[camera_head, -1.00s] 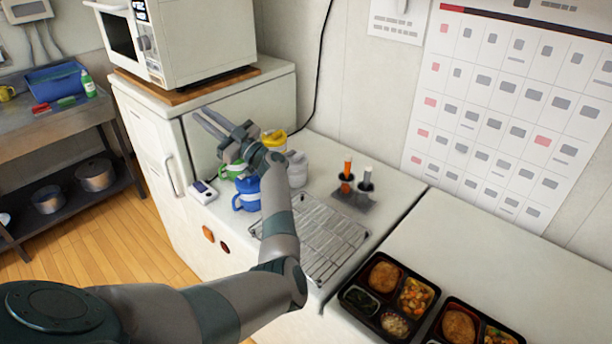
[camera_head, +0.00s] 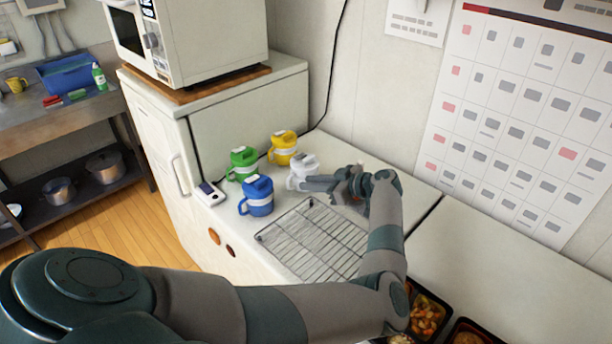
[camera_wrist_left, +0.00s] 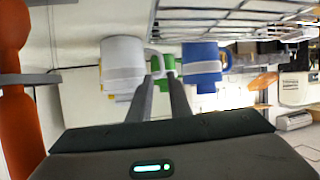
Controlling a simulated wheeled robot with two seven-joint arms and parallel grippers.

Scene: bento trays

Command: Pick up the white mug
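The white mug (camera_head: 305,165) stands on the counter between the yellow mug and the wire rack. It also shows in the left wrist view (camera_wrist_left: 122,62), with its handle toward my fingers. My left gripper (camera_head: 310,182) reaches in from the right, its fingers low beside the mug and covering part of it. In the left wrist view the two fingers (camera_wrist_left: 160,77) are apart, with the green mug showing in the gap. They overlap the handle's edge in view; I cannot tell whether they touch it. My right gripper is not in view.
A blue mug (camera_head: 257,196), a green mug (camera_head: 242,165) and a yellow mug (camera_head: 283,146) stand close by. A wire rack (camera_head: 315,242) lies in front. The microwave (camera_head: 205,40) is at the back left. Bento trays (camera_head: 427,314) are partly behind my arm.

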